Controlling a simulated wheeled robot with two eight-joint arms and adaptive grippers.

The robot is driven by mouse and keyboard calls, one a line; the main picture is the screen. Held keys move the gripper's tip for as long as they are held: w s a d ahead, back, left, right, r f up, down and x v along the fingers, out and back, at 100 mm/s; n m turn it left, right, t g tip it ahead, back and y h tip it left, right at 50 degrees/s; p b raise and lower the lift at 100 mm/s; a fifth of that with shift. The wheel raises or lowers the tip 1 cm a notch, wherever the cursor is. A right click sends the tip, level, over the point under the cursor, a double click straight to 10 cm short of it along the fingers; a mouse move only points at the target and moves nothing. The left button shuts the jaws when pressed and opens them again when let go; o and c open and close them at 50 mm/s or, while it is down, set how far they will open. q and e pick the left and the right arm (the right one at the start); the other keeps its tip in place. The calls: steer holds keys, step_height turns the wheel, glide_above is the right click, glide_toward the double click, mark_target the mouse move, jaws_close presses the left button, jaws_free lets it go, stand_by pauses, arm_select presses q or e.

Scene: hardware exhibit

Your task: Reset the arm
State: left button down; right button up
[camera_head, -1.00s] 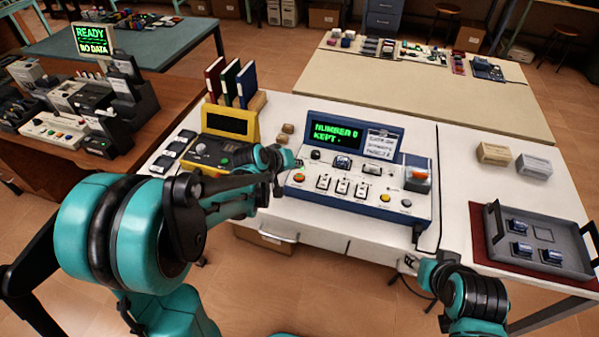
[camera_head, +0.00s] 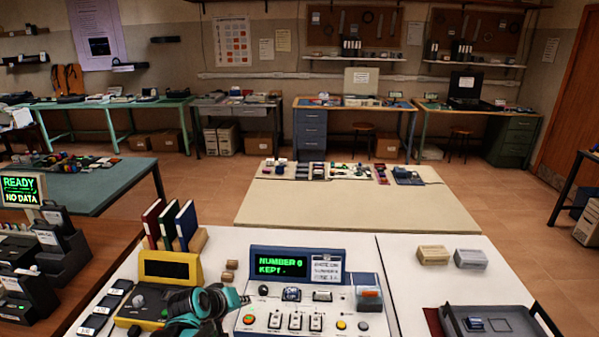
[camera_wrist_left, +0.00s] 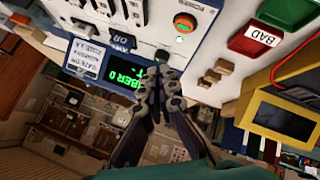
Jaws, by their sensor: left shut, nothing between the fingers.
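My left arm and gripper (camera_head: 240,299) show at the bottom of the head view, between the yellow device and the blue-and-white console (camera_head: 291,322). The gripper is shut and empty. In the left wrist view the closed fingers (camera_wrist_left: 161,62) show in front of the console panel, with its green-lettered screen (camera_wrist_left: 121,77) to their left. I cannot tell whether the fingertips touch the panel. The console screen (camera_head: 283,264) reads "NUMBER 0 KEPT" in the head view. My right gripper is out of view.
The yellow device (camera_head: 168,266) stands left of the console, with colored binders (camera_head: 170,226) behind it. A grey tray (camera_head: 515,322) holding a small blue part is at the right. Two small boxes (camera_head: 433,255) stand behind it. The beige table (camera_head: 330,208) beyond has bare space in front.

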arm_select(q)
steer(key=s+r+m+y, duration=0.1)
steer(key=s+m, duration=0.1)
steer(key=s, duration=0.9)
steer(key=s+r+m+g+y, duration=0.1)
steer(key=s+r+m, duration=0.1)
steer(key=s, duration=1)
steer(key=shift+y, duration=0.4)
steer(key=shift+a, duration=0.1)
stand_by(0.4)
